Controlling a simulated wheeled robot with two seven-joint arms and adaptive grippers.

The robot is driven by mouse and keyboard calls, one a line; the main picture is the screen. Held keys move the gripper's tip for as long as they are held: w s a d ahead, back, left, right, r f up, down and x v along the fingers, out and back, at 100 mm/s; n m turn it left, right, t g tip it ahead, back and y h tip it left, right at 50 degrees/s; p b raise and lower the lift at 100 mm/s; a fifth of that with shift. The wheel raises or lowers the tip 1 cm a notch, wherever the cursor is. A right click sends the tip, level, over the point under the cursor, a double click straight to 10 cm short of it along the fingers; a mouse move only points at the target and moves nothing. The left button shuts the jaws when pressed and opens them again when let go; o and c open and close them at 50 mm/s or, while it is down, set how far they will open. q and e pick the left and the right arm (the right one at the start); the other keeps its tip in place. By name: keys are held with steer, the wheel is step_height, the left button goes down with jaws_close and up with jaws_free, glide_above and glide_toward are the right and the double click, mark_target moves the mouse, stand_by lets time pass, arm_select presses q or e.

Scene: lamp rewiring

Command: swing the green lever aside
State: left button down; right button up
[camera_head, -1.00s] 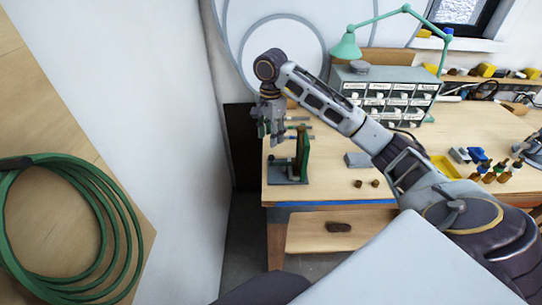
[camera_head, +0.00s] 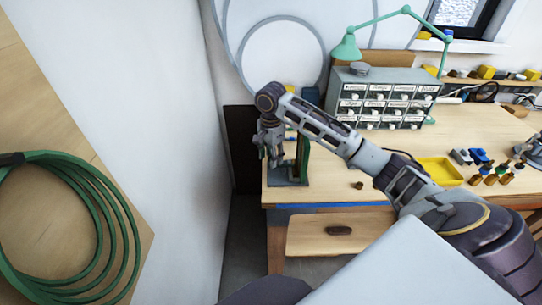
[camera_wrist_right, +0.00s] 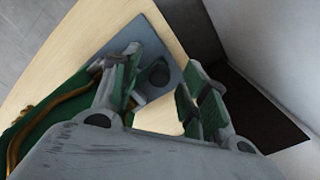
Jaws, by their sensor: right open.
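A green upright panel (camera_head: 303,158) stands on a grey base plate (camera_head: 290,181) at the left end of the bench. I cannot make out the green lever as a separate part; my gripper covers much of the fixture. My right gripper (camera_head: 273,160) points down just left of the panel, low over the base plate. My left gripper is out of view.
A drawer cabinet (camera_head: 385,100), a green desk lamp (camera_head: 347,47), a yellow tray (camera_head: 440,171) and small bottles stand on the bench to the right. A white wall (camera_head: 150,110) with a coiled green hose (camera_head: 105,190) is at the left.

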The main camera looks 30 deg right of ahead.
jaws_close()
stand_by(0.3)
stand_by(0.3)
